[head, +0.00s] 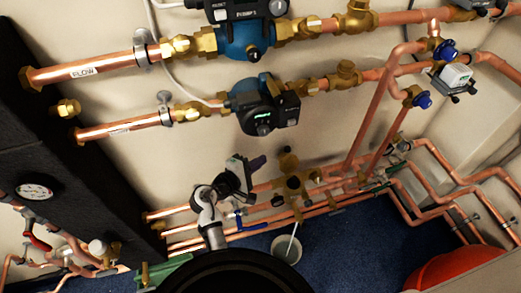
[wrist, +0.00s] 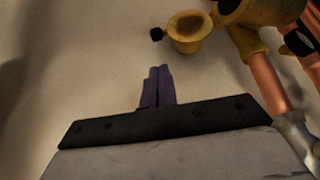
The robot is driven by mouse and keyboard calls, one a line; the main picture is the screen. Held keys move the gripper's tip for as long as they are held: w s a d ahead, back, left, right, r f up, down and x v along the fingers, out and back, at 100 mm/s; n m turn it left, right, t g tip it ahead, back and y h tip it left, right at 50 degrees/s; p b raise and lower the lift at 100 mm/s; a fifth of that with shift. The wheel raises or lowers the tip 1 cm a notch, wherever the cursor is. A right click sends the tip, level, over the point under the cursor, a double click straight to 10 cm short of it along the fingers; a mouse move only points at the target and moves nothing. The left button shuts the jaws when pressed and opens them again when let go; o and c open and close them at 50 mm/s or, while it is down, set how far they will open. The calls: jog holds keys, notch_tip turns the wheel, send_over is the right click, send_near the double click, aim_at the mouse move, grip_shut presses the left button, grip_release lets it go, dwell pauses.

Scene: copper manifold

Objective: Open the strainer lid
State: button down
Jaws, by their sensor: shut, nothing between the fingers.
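A brass valve-like body (head: 293,183), which looks like the strainer, sits on the copper pipe low on the wall.
Copper pipes (head: 345,190) run along the wall right of and below my gripper. A blue-handled valve (head: 238,221) is close below my arm. A grey bucket (head: 287,249) stands on the blue floor under the brass body.

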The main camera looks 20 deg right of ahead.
aim_at(288, 150)
jog(key=p+x, duration=0.2)
jog(key=x, duration=0.7)
jog(key=shift+d, duration=0.15)
jog(key=shift+s+f+b, duration=0.1)
jog(key=shift+b, duration=0.25)
jog(key=shift+s+m+b, duration=0.15)
jog(key=shift+m+b, duration=0.15)
jog(key=shift+b, duration=0.25)
jog(key=s+m+t+h+b, duration=0.1)
jog(key=b, duration=0.3)
jog(key=shift+s+m, duration=0.3)
jog(key=s+r+m+b, duration=0.1)
jog(key=b, duration=0.1)
jog(key=shift+b, duration=0.35)
jog(key=shift+s+r+m+t+h, duration=0.2)
jog(key=shift+r+m+t+h, duration=0.1)
jog(key=shift+h, duration=0.1)
